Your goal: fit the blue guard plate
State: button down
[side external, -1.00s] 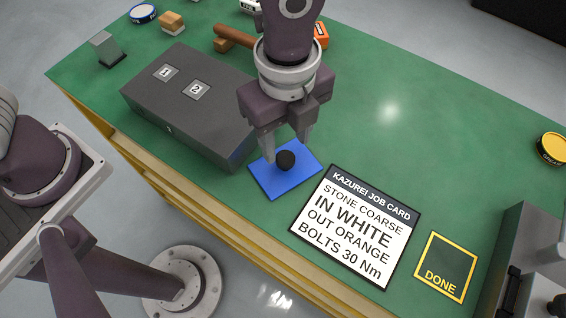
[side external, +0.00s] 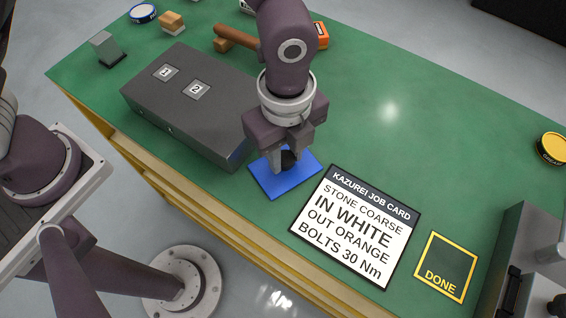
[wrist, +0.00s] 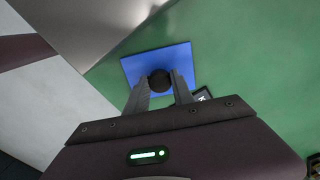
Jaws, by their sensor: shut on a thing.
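The blue guard plate (side external: 291,181) lies flat on the green bench, just right of the dark grey block's near end. A black round knob (side external: 289,159) stands on its middle. My gripper (side external: 283,165) is low over the plate, with its fingers shut on the knob. The wrist view shows the knob (wrist: 160,81) between the two fingertips, with the plate (wrist: 133,67) around it. In the side view the fingers hide part of the knob. The plate appears to rest on the bench. The grey block (side external: 215,128) has two square labels, 1 and 2, on top.
A job card (side external: 355,228) lies right of the plate, and a yellow-edged DONE square (side external: 446,267) beyond it. A wooden-handled mallet (side external: 233,37), an orange box (side external: 321,35) and small blocks sit at the back. A grey machine (side external: 520,260) stands at the right. The middle right bench is clear.

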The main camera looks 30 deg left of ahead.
aim_at(285, 157)
jog(key=shift+r, duration=3.05)
jog(key=c, duration=1.8)
grip_release()
grip_shut()
jog(key=shift+r, duration=0.1)
notch_tip(285, 157, up, 12)
jog(key=w+a+n, duration=0.2)
jog(key=a+n, duration=0.2)
jog(key=a, duration=0.8)
jog(key=shift+n, duration=0.3)
jog(key=shift+a+f, duration=0.1)
jog(key=shift+f, duration=2.5)
